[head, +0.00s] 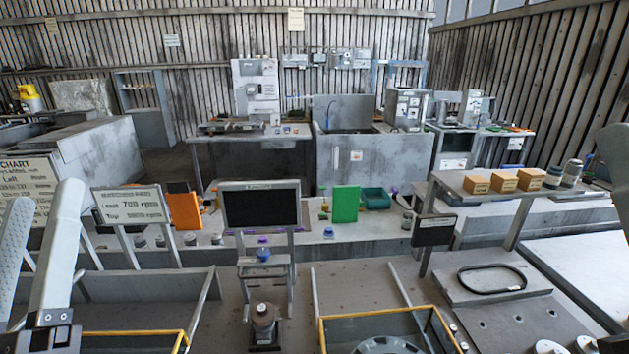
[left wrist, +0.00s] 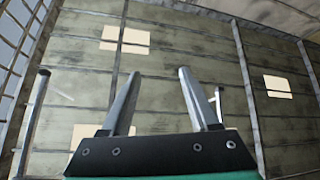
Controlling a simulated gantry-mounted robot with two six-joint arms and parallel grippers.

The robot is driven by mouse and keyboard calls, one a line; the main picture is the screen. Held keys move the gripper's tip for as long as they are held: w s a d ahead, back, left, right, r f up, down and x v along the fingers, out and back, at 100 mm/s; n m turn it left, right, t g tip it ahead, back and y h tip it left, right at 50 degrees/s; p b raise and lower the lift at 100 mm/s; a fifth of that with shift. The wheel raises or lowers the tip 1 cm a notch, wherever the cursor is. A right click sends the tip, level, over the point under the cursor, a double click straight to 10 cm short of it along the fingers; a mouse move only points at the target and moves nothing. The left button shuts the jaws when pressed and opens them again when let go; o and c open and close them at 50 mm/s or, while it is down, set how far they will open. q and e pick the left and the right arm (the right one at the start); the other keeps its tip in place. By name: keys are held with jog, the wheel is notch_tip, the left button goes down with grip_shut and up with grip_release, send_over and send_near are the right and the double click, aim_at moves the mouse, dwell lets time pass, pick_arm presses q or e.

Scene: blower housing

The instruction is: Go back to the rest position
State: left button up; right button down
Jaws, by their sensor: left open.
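My left gripper (left wrist: 159,73) shows in the left wrist view with its two grey fingers apart and nothing between them. It faces a planked surface with pale sheets on it and touches nothing there. In the head view my left arm stands folded at the left edge, with a dark wrist part at the lower left corner; the fingers cannot be made out there. Of my right arm only pale and dark parts show at the right edge; its fingers are not seen.
Below the head lies a grey bench with a yellow-edged bin (head: 385,313), a black ring (head: 491,278) and a dark screen (head: 262,208). A green panel (head: 345,204) and orange panel (head: 185,210) stand behind. Tan boxes (head: 503,181) sit on a raised shelf at right.

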pick_arm(q)
jog(key=s+d+r+m+t+h, duration=0.35)
jog(key=s+r+m+h, duration=0.2)
jog(key=r+h, duration=0.2)
notch_tip(320, 180, up, 28)
jog(key=w+m+g+h+p, duration=0.1)
jog(key=m+p, duration=0.1)
jog(key=p, duration=2.7)
jog(key=shift+w+d+m+p, duration=0.2)
jog(key=shift+d+m+p, duration=0.15)
jog(key=shift+d, duration=0.1)
jog(key=shift+r, duration=0.1)
